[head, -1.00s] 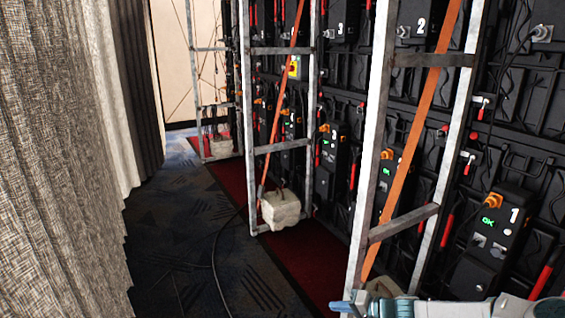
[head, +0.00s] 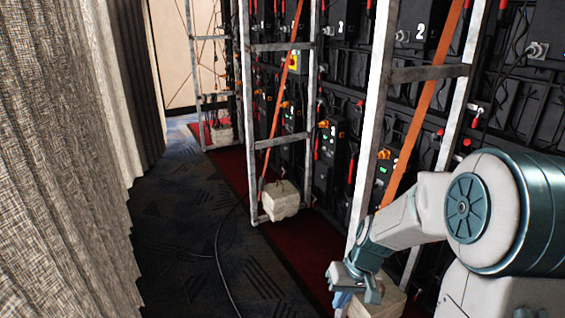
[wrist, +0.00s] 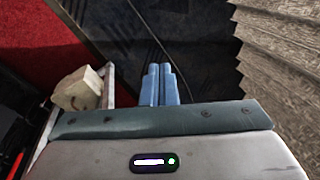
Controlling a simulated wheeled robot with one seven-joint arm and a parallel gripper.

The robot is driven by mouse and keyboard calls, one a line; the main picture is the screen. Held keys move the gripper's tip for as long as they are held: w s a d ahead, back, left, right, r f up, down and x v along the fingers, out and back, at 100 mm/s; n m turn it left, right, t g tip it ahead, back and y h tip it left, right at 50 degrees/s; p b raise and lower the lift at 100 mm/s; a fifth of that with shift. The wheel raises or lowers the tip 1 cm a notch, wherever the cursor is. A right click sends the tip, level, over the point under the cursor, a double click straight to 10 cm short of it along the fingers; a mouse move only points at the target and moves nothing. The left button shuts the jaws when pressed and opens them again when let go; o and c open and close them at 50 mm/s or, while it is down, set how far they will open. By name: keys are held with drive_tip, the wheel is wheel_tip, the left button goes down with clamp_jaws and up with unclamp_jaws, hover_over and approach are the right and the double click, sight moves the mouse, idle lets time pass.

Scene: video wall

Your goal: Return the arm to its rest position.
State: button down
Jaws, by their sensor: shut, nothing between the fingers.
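My arm comes in from the right edge of the head view and reaches down and to the left. My gripper (head: 343,299) hangs at the lower middle of the head view, in front of a concrete block and the foot of the nearest metal frame. In the wrist view, the two blue fingers of my gripper (wrist: 160,85) lie side by side, closed together, with nothing between them. They point over the dark carpet.
Metal frames (head: 283,47) with orange straps stand along the black video wall (head: 520,110). Concrete blocks (head: 281,200) weigh their feet on a red strip (head: 285,243). A pale curtain (head: 60,150) hangs at left. A black cable (head: 222,270) crosses the patterned carpet (head: 180,235) between.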

drive_tip(key=s+r+t+h+p, duration=0.1)
drive_tip(key=s+r+p, duration=0.2)
drive_tip(key=s+r, duration=0.4)
drive_tip(key=s+d+r+m+t+h+p, duration=0.1)
drive_tip(key=s+r+p, duration=0.3)
drive_tip(key=r, duration=0.9)
drive_tip(key=s+h, duration=0.1)
drive_tip(key=s, duration=0.1)
drive_tip(key=shift+s+d+r+t, duration=0.15)
drive_tip(key=shift+s+r+t, duration=0.05)
drive_tip(key=shift+s+t, duration=0.15)
